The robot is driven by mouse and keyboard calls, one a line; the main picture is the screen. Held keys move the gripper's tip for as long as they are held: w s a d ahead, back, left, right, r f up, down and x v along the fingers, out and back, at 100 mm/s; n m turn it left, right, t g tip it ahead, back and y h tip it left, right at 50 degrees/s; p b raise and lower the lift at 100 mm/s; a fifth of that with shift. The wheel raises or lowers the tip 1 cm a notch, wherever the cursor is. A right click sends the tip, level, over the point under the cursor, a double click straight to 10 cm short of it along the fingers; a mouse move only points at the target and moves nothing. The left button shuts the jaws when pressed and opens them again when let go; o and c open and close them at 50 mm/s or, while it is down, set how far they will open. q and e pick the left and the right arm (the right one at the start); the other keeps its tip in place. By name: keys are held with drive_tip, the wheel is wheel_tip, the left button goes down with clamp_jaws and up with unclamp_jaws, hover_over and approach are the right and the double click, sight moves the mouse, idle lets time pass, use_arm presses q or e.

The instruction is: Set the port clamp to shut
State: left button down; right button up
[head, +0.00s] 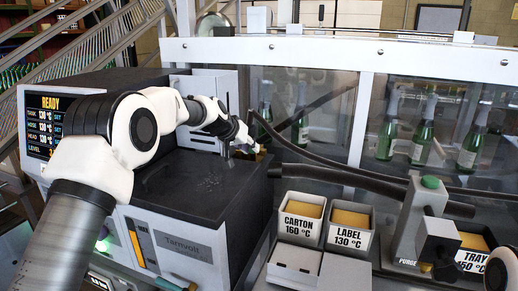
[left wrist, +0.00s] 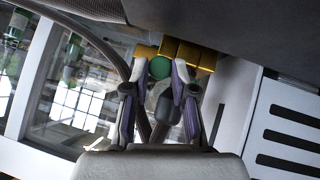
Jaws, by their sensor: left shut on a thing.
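My left gripper (head: 244,143) reaches over the right rear of the dark melter unit (head: 185,187); its tips are small and partly hidden in the head view. In the left wrist view my left gripper (left wrist: 160,72) has its fingertips closed around a round green knob (left wrist: 160,68). The knob lies in front of brass-coloured blocks (left wrist: 187,52). A dark grey rounded piece (left wrist: 168,108) shows between the fingers. I cannot tell whether the knob belongs to the port clamp, or the clamp's position.
Dark hoses (head: 340,174) run right from the melter. Carton (head: 299,229) and label (head: 347,238) bins stand right of it. A grey purge stand (head: 412,224) with a green top is farther right. Green bottles (head: 421,135) stand behind clear panels. The melter's screen (head: 58,128) reads READY.

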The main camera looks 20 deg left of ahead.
use_arm(q)
drive_tip(key=shift+a+f, duration=0.1)
drive_tip(key=shift+a, duration=0.5)
drive_tip(key=shift+d, duration=0.15)
drive_tip(key=c, duration=0.9)
unclamp_jaws()
drive_tip(key=shift+w, duration=0.1)
drive_tip(key=shift+c, duration=0.2)
drive_tip(key=shift+w+a+f, duration=0.15)
drive_tip(key=shift+a+f, duration=0.05)
drive_tip(key=shift+a, duration=0.05)
drive_tip(key=shift+r, duration=0.25)
drive_tip(key=v, duration=1.1)
drive_tip(key=shift+s, duration=0.35)
drive_tip(key=shift+a+r, duration=0.1)
drive_tip(key=shift+a, duration=0.05)
